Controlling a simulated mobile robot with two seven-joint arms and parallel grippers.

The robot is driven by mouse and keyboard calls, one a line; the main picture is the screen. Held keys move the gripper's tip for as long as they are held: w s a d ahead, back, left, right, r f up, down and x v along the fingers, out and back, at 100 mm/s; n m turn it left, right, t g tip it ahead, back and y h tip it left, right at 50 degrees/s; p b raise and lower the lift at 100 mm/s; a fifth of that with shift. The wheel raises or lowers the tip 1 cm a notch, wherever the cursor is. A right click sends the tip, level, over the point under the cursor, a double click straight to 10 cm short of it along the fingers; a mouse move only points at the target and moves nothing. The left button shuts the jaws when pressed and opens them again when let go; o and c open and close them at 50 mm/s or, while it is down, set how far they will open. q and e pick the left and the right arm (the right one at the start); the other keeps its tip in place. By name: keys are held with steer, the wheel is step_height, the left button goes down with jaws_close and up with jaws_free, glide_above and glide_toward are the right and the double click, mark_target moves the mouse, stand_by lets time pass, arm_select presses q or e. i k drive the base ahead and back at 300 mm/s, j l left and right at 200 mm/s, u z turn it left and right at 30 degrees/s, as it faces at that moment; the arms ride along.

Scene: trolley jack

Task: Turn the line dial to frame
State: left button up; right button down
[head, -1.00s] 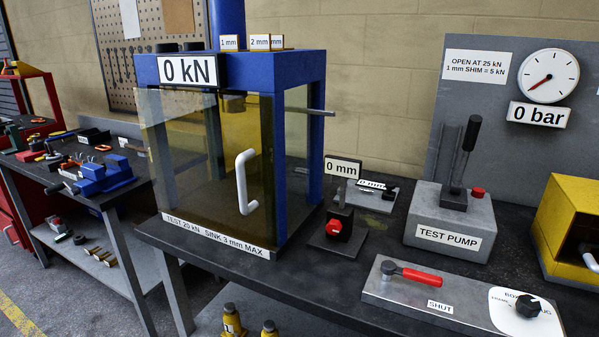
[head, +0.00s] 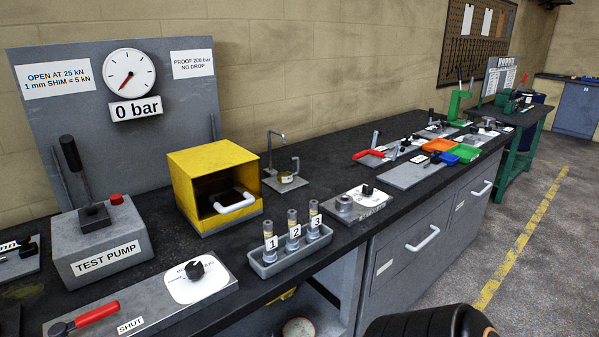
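The line dial (head: 195,269) is a black knob on a round-ended white label plate (head: 193,289). It sits at the right end of a grey metal block (head: 150,306) near the front edge of the bench. The print on the label is too small to read here, and I cannot tell which mark the knob points to. At the block's left end is a red lever (head: 97,313) beside a label reading SHUT. Neither of my grippers is in view, and nothing touches the dial.
The grey test pump (head: 100,247) stands behind the block. A gauge (head: 129,75) above it reads 0 bar. A yellow box (head: 214,170) with a white handle and a tray of numbered cylinders (head: 268,265) stand to the right. A black rounded part, probably mine, shows at the bottom.

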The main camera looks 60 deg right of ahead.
mark_target(195, 270)
steer(key=z, duration=1.9)
